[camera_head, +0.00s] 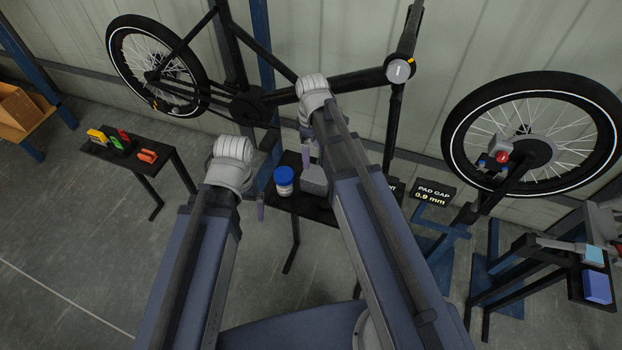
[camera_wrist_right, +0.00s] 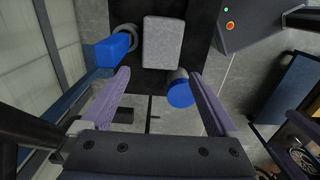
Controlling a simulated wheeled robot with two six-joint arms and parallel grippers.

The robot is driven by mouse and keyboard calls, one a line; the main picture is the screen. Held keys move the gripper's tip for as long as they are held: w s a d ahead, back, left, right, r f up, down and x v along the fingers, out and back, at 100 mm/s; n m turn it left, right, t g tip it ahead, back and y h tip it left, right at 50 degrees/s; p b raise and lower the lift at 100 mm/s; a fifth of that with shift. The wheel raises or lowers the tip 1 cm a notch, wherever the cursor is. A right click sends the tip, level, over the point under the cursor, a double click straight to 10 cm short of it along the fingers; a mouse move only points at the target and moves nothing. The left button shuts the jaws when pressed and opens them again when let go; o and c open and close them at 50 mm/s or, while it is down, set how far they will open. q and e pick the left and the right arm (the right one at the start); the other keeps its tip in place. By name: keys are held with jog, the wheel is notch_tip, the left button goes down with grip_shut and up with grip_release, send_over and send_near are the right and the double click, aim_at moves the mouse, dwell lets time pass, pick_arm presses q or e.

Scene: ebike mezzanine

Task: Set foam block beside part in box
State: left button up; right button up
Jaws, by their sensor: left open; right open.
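A grey speckled block (camera_head: 315,182), which looks like the foam block, lies on a small black table (camera_head: 322,214). It also shows in the right wrist view (camera_wrist_right: 164,42), just beyond my right gripper (camera_wrist_right: 160,75). That gripper is open and empty, its purple fingers pointing toward the block and not around it. In the head view my right gripper (camera_head: 306,160) hangs over the block and is partly hidden by its arm. My left gripper (camera_head: 260,206) is mostly hidden by its wrist, left of the table. An open cardboard box (camera_head: 20,107) stands at the far left; its inside is unclear.
A white jar with a blue lid (camera_head: 284,181) stands close left of the block. The right wrist view shows a blue object (camera_wrist_right: 112,50) beside the block. A second black table (camera_head: 142,158) holds small coloured items. A bike stands behind; a wheel stand is at right.

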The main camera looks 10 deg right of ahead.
aim_at(311, 172)
notch_tip(311, 172, down, 6)
jog(key=b, duration=0.6)
jog(key=shift+f, duration=0.25)
notch_tip(311, 172, down, 5)
jog(key=b, duration=0.5)
jog(key=shift+a+f, duration=0.1)
jog(key=c, duration=1)
jog(key=shift+r, duration=0.25)
